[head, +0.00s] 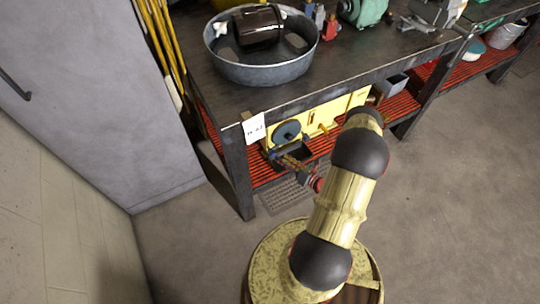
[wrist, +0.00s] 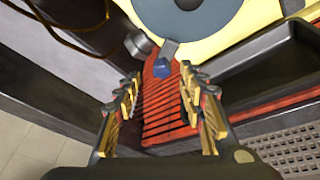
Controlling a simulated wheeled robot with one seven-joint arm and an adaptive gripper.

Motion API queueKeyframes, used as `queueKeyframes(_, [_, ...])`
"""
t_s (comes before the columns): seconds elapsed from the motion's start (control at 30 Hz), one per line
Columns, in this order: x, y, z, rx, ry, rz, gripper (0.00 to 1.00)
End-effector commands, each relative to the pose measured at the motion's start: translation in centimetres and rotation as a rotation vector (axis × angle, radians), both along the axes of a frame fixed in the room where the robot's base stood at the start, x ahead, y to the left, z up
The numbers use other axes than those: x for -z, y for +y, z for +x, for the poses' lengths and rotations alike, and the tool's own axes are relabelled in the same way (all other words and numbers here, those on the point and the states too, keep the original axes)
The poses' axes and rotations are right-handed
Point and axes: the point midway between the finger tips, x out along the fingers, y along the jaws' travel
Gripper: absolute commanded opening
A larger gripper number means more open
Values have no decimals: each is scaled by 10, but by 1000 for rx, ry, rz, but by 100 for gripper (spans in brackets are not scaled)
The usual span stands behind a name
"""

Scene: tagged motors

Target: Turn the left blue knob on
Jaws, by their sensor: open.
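A small blue knob (wrist: 162,68) on a grey stem shows in the wrist view, just below a large blue-grey disc (wrist: 190,12) on a yellow machine (wrist: 248,22).
The dark workbench (head: 360,62) overhangs the machine and holds a metal tub (head: 262,73). A bench leg (head: 237,175) stands left of my gripper. A red slatted shelf (wrist: 165,110) lies below the knob. The floor (head: 440,210) at right is clear.

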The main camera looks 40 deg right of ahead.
Motion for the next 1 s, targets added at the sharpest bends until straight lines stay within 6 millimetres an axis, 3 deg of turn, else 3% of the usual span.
queueKeyframes(0.1, [3,0,-1,31,20,160,40])
queueKeyframes(0.27, [4,1,0,55,28,269,40])
queueKeyframes(0.47, [9,2,18,55,29,282,40])
queueKeyframes(0.8, [20,5,65,55,28,280,40])
queueKeyframes(1.0, [21,5,75,57,28,281,40])
